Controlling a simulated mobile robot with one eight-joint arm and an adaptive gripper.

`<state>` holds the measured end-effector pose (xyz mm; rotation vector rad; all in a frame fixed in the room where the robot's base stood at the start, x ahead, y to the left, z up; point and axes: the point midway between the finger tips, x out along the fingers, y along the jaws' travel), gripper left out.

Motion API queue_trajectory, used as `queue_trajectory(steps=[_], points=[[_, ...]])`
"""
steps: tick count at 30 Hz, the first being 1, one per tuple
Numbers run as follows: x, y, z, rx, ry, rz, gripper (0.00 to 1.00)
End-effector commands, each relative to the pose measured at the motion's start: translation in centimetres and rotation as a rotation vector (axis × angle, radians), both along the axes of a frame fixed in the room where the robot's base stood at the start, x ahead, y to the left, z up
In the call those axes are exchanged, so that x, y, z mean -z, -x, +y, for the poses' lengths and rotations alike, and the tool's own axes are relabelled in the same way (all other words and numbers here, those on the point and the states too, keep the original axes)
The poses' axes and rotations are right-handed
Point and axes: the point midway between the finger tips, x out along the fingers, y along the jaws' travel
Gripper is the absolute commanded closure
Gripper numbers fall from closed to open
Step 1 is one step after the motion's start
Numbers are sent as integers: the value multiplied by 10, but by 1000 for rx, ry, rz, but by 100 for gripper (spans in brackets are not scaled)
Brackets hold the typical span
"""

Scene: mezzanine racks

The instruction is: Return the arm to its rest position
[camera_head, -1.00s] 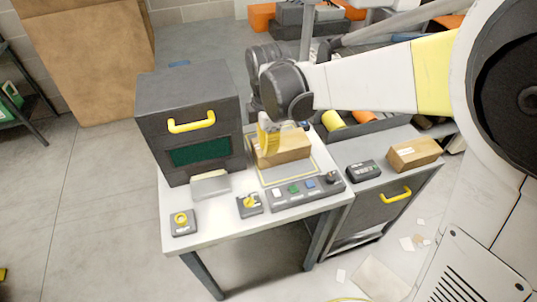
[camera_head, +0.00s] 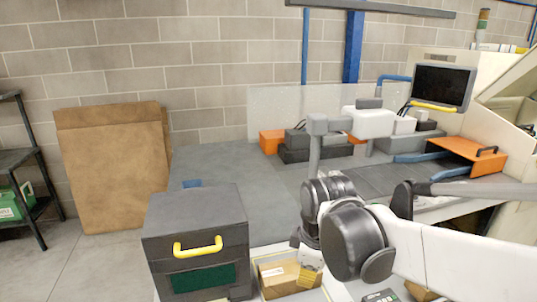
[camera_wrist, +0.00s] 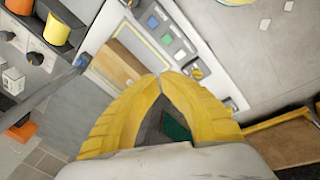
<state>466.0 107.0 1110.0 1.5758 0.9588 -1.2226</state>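My gripper (camera_head: 310,276) hangs at the bottom of the head view, with its yellow fingers in front of a brown cardboard box (camera_head: 278,279). In the wrist view, the yellow fingertips (camera_wrist: 163,76) meet and nothing shows between them. The box (camera_wrist: 117,62) lies beyond the fingertips on a pale, yellow-edged pad, apart from the fingers in this view. My arm reaches in from the right of the head view, bent at dark joints.
A dark cabinet (camera_head: 195,238) with a yellow handle stands left of my gripper. A button panel (camera_wrist: 176,40) shows in the wrist view. Behind are a grey worktop (camera_head: 235,165), an orange case (camera_head: 467,153) and a monitor (camera_head: 443,86). Cardboard sheets (camera_head: 115,165) lean on the wall.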

Motion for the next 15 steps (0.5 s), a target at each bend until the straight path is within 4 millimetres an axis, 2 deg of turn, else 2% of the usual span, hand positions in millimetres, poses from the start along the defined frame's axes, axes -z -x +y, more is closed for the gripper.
queue_trajectory(steps=[1, 6, 12, 15], points=[[-1, 14, -16, 123, -31, -33, 100], [-7, 53, -60, 569, -180, -156, 100], [2, 90, -94, 981, -364, -268, 100], [7, 100, -103, 1102, -429, -299, 100]])
